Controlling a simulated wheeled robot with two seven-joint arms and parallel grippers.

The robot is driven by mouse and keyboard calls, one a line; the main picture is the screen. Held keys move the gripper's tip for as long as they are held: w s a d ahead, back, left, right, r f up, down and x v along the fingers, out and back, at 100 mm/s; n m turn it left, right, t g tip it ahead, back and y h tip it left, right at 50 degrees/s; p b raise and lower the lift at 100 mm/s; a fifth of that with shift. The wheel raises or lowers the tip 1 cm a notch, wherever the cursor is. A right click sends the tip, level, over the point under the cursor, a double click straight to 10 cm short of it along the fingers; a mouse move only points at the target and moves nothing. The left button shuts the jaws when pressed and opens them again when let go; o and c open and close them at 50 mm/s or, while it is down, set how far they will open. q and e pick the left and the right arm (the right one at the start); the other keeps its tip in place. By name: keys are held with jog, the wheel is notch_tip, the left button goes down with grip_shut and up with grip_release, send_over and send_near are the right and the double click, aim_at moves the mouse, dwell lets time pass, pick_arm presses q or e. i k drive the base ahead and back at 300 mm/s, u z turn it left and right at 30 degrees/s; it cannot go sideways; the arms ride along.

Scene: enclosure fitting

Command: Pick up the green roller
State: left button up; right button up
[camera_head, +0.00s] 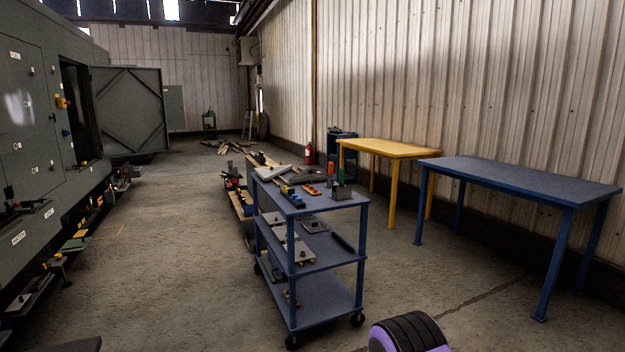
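A small green upright piece (341,177), which looks like the green roller, stands on the top shelf of the blue cart (318,205), toward its back right. It is small in the view, and dark grey parts partly crowd it. An orange-red upright cylinder (331,168) stands just left of it. Neither of my grippers is in view.
The cart's top also holds a grey plate (268,172) and several small parts. A blue table (520,178) and a yellow table (388,148) stand right of the cart. A grey enclosure (30,130) with an open door (128,110) fills the left. Floor between is mostly clear.

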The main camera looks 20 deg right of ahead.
aim_at(342, 171)
jog(key=i, duration=3.45)
jog(key=z, duration=1.25)
